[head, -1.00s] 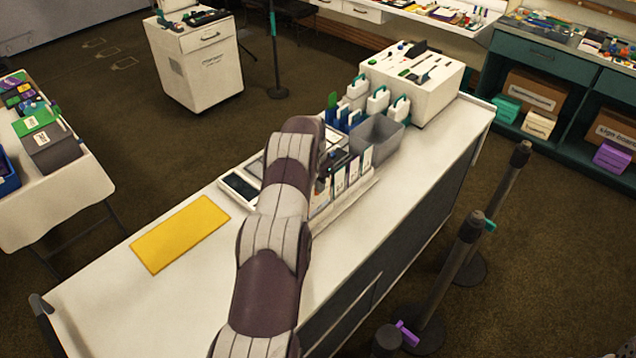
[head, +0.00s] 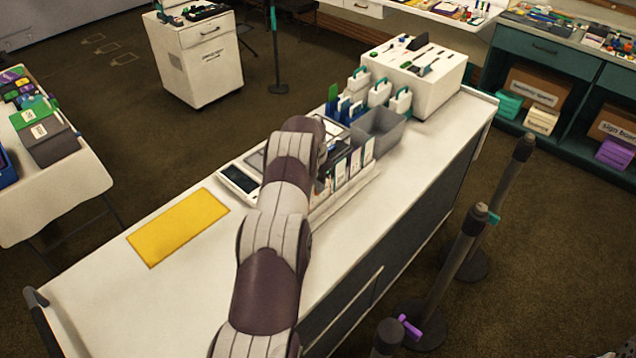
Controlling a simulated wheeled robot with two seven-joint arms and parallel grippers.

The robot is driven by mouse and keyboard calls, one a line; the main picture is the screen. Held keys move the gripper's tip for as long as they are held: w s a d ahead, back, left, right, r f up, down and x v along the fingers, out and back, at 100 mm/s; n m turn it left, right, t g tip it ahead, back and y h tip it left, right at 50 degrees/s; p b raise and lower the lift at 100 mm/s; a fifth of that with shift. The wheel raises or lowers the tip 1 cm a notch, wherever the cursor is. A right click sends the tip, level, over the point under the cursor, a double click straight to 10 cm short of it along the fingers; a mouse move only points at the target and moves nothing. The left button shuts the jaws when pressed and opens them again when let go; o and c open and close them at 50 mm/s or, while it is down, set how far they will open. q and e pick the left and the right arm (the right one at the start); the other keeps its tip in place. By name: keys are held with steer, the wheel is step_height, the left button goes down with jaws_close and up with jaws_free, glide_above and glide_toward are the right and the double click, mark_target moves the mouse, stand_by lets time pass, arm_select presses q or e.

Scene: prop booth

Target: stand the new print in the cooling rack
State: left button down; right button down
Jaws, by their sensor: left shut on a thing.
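The cooling rack (head: 346,197) is a low white holder near the counter's right edge, with several prints standing upright in it in a row. My left arm reaches up over the counter, and my left gripper (head: 327,166) is at the rack's left end, mostly hidden behind my own wrist. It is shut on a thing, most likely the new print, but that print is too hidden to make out. I cannot tell whether it touches the rack. My right gripper is out of view.
Behind the rack stand a grey bin (head: 378,132), several white bottles with teal handles (head: 380,93) and a white box (head: 416,76). A white-framed device (head: 238,182) and a yellow mat (head: 178,227) lie left of my arm. The near counter is clear.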

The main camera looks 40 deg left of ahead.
arm_select(q)
steer(key=shift+f, duration=0.4)
steer(key=c, duration=1.2)
jaws_free()
steer(key=shift+o, duration=0.2)
steer(key=r+b, duration=0.1)
steer(key=r, duration=0.1)
steer(key=r+b, duration=0.1)
steer(key=shift+s+a+r, duration=0.1)
steer(key=shift+s+r, duration=0.1)
steer(key=shift+r, duration=0.2)
steer(key=r+p, duration=0.1)
steer(key=r, duration=0.2)
steer(key=s+r+p, duration=0.1)
steer(key=r+p, duration=0.1)
steer(key=r, duration=0.1)
steer(key=r+p, duration=0.2)
steer(key=r, duration=0.1)
steer(key=shift+s, duration=0.15)
steer(key=shift+f, duration=0.1)
